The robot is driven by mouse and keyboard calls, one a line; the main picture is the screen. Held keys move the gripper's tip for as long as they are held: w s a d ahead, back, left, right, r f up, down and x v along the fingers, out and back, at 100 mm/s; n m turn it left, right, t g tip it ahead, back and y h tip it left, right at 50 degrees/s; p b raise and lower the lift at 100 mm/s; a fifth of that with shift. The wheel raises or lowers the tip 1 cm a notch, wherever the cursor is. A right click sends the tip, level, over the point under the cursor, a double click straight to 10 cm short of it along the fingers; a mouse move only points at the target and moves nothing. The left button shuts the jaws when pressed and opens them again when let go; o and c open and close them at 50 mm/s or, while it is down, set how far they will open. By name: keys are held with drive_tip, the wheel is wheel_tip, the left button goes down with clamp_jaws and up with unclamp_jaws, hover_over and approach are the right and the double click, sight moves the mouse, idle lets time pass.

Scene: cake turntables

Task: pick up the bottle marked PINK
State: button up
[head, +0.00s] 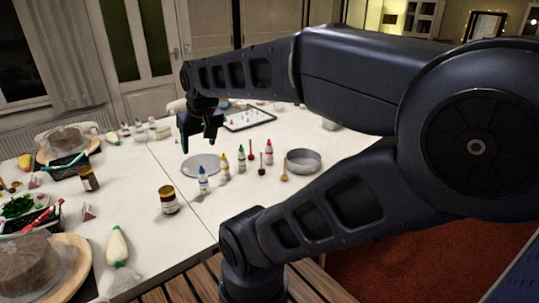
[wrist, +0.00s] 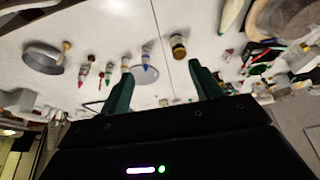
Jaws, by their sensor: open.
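Several small white squeeze bottles with coloured caps stand in a loose row on the white table. They are a blue-capped bottle (head: 203,182), a yellow-capped bottle (head: 224,168), a green-capped bottle (head: 241,159) and a red- or pink-capped bottle (head: 268,153). Their labels are too small to read, so I cannot tell which is marked PINK. The bottles also show small in the wrist view, with the blue-capped bottle (wrist: 146,56) nearest the middle. My gripper (head: 198,144) is open and empty, above the table and behind the row. Its two spread fingers (wrist: 161,69) show in the wrist view.
A grey disc (head: 201,165) lies beside the blue- and yellow-capped bottles. A round metal pan (head: 303,161) and a wooden-ended stick (head: 284,171) are right of the row. A dark jar (head: 168,200) stands front left. A piping bag (head: 117,247) and cakes crowd the left.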

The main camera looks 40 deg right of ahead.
drive_tip(key=shift+o, duration=0.5)
drive_tip(key=w+d+m, duration=0.1)
drive_tip(key=w+d, duration=0.3)
drive_tip(key=w, duration=0.3)
drive_tip(key=w+d+m, duration=0.1)
drive_tip(key=w+d, duration=0.2)
drive_tip(key=w, duration=0.4)
drive_tip(key=m+g+h, duration=0.2)
drive_tip(key=m+h, duration=0.1)
drive_tip(key=m, duration=0.4)
hover_over(269, 145)
drive_tip(key=s+a, duration=0.2)
drive_tip(key=a, duration=0.1)
wheel_tip(269, 145, down, 27)
drive_tip(key=shift+d+x, duration=0.2)
drive_tip(key=shift+x, duration=2.3)
drive_tip(key=shift+d+x, duration=0.2)
drive_tip(key=shift+x, duration=2.3)
drive_tip(key=shift+w+r, duration=0.15)
drive_tip(key=shift+r, duration=0.05)
drive_tip(key=shift+c, duration=0.2)
